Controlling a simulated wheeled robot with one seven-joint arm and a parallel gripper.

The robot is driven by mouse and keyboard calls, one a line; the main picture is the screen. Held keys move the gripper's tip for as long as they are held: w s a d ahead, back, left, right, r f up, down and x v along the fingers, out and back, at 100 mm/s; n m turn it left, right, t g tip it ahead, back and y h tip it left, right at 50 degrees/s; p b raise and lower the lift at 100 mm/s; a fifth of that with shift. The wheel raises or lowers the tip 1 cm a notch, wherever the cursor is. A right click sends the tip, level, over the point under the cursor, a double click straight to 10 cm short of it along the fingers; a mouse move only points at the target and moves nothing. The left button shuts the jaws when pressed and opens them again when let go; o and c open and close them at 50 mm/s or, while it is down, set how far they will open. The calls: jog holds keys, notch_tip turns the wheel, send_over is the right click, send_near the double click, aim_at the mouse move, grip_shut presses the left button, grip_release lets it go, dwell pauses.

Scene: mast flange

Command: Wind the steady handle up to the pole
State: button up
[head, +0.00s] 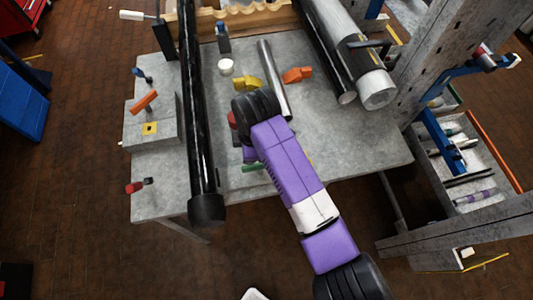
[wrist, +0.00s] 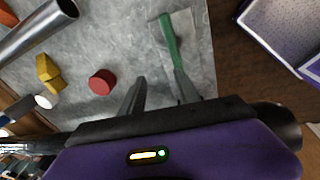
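A long black pole (head: 195,100) runs from the back to the front of the grey workbench, its capped end past the front edge. A red-and-black handle (head: 138,186) sticks out at the bench's left edge. An orange handle (head: 144,100) and a small blue-and-black handle (head: 142,74) are above it, by a grey bracket (head: 150,129) with a yellow square. I cannot tell which is the steady handle. My gripper (wrist: 162,88) is open, its two dark fingers apart over the bench. A green bar (wrist: 172,42) on a pale plate lies ahead of the fingers. My arm mostly hides the gripper in the head view.
A red cylinder (wrist: 102,82), yellow block (head: 247,82), orange block (head: 298,75), white cap (head: 226,66) and metal tube (head: 274,80) are on the bench. Thick pipes (head: 345,50) lie at the back right. A grey post and a parts tray (head: 470,150) stand right.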

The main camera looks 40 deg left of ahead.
aim_at(260, 164)
jog(key=d, duration=0.1)
jog(key=d+n+h, duration=0.1)
jog(key=d+h, duration=0.1)
jog(key=shift+w+d+r+n+g, duration=0.2)
jog(key=shift+r+n+g, duration=0.1)
jog(key=shift+n, duration=0.1)
jog(key=shift+s+f+b, duration=0.1)
jog(key=shift+f+b, duration=0.2)
jog(key=shift+f, duration=0.85)
notch_tip(260, 164, down, 5)
jog(key=b, duration=0.4)
jog(key=shift+r, duration=0.35)
jog(key=shift+c, duration=1.2)
grip_shut()
